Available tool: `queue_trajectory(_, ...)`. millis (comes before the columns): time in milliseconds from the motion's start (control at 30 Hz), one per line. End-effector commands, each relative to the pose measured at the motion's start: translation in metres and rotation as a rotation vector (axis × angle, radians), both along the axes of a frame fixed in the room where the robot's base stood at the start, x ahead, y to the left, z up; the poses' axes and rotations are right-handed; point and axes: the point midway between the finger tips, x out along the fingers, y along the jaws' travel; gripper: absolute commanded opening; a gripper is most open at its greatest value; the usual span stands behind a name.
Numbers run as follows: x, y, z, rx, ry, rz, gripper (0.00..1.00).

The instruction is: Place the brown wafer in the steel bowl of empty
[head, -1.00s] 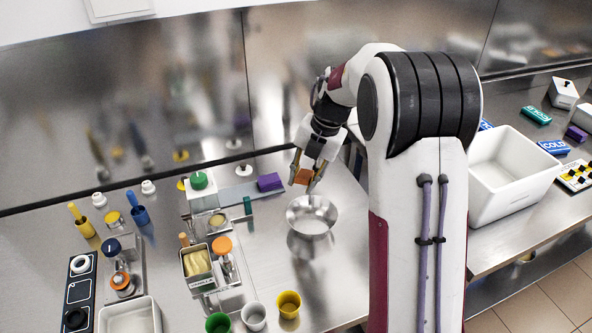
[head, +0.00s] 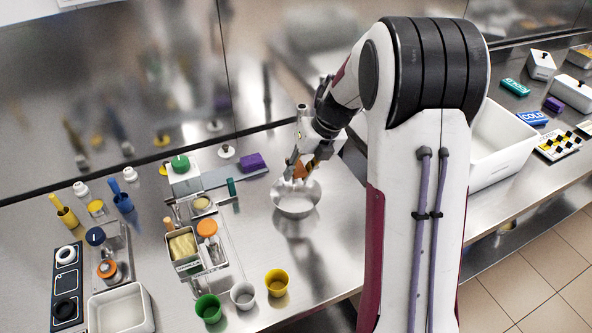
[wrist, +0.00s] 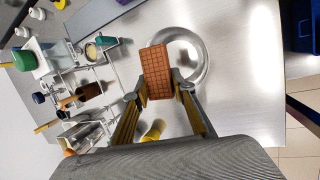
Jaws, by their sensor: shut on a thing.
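The brown wafer (wrist: 156,72) is a flat grid-patterned slab held between the two fingers of my gripper (wrist: 158,88). In the head view my gripper (head: 303,168) is above the steel bowl, with the wafer (head: 300,171) partly hidden between the fingers. The steel bowl (head: 296,205) is round, shiny and stands on the metal counter; I see nothing in it, though part of its inside is hidden. In the wrist view the wafer overlaps the left part of the bowl (wrist: 205,62).
A rack with a cream-filled tub (head: 184,246) stands left of the bowl. Green (head: 208,308), grey (head: 243,295) and yellow (head: 277,282) cups stand in front. A purple block (head: 252,162) lies behind. A large white bin (head: 505,150) is at right. Counter around the bowl is clear.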

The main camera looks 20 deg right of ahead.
Motion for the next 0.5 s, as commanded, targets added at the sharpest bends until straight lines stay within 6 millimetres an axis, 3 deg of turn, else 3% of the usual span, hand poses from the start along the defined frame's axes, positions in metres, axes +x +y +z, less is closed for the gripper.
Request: queue_trajectory(500, 0.0013, -0.0016, 0.0004, -0.004, -0.103, 0.076, 0.12)
